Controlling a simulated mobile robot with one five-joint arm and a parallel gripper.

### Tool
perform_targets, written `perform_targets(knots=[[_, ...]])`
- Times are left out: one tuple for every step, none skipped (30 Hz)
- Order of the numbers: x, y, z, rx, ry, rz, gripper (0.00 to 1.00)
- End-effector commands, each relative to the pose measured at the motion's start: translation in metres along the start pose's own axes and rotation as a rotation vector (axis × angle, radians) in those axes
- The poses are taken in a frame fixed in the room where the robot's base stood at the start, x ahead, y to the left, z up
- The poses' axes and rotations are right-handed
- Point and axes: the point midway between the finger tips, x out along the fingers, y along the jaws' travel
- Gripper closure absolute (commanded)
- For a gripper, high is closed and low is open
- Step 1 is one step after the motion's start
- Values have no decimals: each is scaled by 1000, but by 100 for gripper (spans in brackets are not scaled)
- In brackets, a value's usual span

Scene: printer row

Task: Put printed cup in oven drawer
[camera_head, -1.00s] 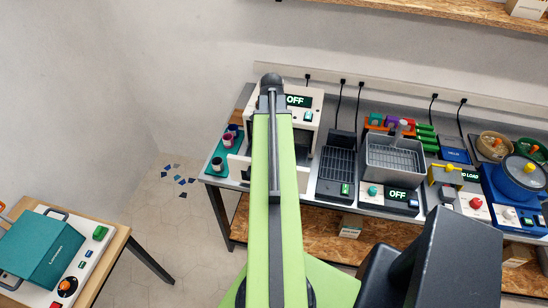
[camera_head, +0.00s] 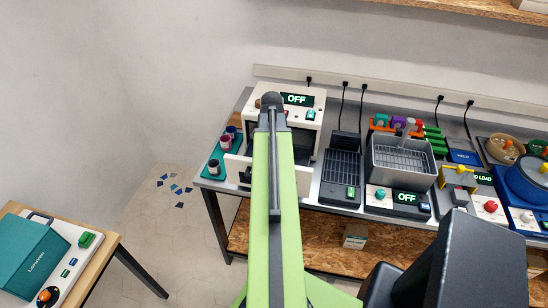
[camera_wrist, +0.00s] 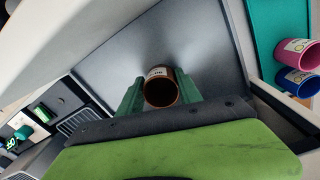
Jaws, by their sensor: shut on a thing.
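A brown printed cup (camera_wrist: 160,92) with a pale label sits between the two green fingers of my gripper (camera_wrist: 160,94) in the wrist view. The fingers are shut on it, and its open mouth faces the camera. Behind it is a flat grey surface (camera_wrist: 115,55), which looks like the inside of the oven drawer; I cannot tell whether the cup touches it. In the head view, the white oven (camera_head: 318,118) shows OFF. Its drawer (camera_head: 303,181) is pulled out, with its white front visible on both sides of my arm. My arm hides the gripper and held cup there.
A teal tray (camera_head: 207,176) with several cups stands left of the oven; pink (camera_wrist: 297,53) and blue (camera_wrist: 297,82) cups show in the wrist view. Right of the oven are a black grid-topped device (camera_head: 341,170) and a metal basin (camera_head: 404,160). A side table (camera_head: 104,256) stands at lower left.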

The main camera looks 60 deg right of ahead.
Motion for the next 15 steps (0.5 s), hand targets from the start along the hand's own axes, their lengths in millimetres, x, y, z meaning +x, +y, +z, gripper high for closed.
perform_targets(knots=[[2, 0, 0, 0, 0, 0, 56], [1, 0, 0, 0, 0, 0, 52], [1, 0, 0, 0, 0, 0, 47], [1, 0, 0, 0, 0, 0, 43], [1, 0, 0, -1, 0, 0, 39], [1, 0, 0, -1, 0, 0, 37], [1, 0, 0, -1, 0, 0, 37], [1, 0, 0, -1, 0, 0, 37], [1, 0, 0, -1, 0, 0, 37], [1, 0, 0, -1, 0, 0, 37], [1, 0, 0, -1, 0, 0, 37], [1, 0, 0, -1, 0, 0, 37], [1, 0, 0, -1, 0, 0, 37], [0, 0, 0, -1, 0, 0, 37], [0, 0, 0, -1, 0, 0, 37]])
